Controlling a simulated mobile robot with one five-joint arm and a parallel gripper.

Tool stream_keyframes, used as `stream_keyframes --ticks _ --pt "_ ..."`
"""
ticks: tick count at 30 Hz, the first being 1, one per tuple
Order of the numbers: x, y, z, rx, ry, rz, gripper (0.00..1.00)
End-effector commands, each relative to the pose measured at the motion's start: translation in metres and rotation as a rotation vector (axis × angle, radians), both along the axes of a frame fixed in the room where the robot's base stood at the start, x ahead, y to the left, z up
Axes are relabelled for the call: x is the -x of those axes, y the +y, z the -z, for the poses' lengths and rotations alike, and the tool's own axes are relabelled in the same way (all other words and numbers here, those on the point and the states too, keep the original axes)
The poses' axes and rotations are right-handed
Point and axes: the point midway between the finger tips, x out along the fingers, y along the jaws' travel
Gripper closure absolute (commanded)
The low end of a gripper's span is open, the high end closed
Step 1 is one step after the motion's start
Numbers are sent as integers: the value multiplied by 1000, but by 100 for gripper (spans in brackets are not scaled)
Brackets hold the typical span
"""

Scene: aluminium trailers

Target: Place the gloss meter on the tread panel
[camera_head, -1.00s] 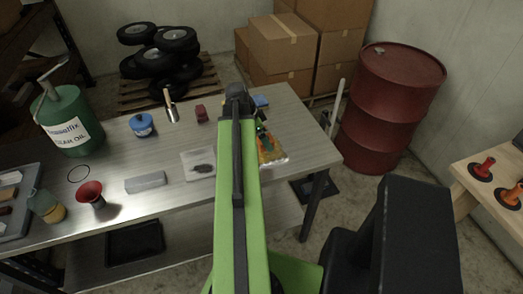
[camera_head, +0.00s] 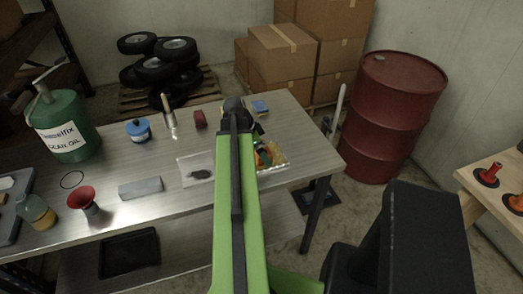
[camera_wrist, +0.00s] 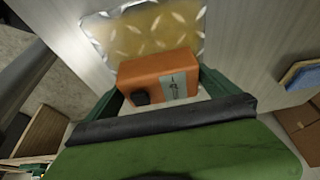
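The gloss meter (camera_wrist: 160,78) is an orange box with a black knob and a pale label in the wrist view. My gripper (camera_wrist: 163,92) has its green fingers against both sides of it and is shut on it. The tread panel (camera_wrist: 130,36) is a shiny diamond-patterned plate just beyond the meter, which overlaps its near edge in the picture. I cannot tell whether they touch. In the head view the tread panel (camera_head: 279,157) lies at the table's right end, and my gripper (camera_head: 262,156) is over it, partly hidden by my arm.
On the table (camera_head: 200,140) are a grey block (camera_head: 141,188), a red funnel-shaped cup (camera_head: 82,198), a blue pot (camera_head: 138,131), a dark red object (camera_head: 199,119) and a blue block (camera_head: 260,107). A red drum (camera_head: 393,115) stands beyond the table's right end.

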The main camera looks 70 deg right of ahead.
Motion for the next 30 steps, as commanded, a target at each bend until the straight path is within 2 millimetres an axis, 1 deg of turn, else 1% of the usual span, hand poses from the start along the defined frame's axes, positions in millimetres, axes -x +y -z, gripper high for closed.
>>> stream_keyframes --ticks 7,11,14,24,27,30 --pt "0 0 -2 0 0 0 0" --pt "-2 2 -12 0 0 -1 0" --pt "-6 5 -27 0 0 -1 0" --pt "-28 23 -101 0 0 -3 0" --pt "-34 27 -113 0 0 -2 0" --pt "-36 29 -117 0 0 -1 0"
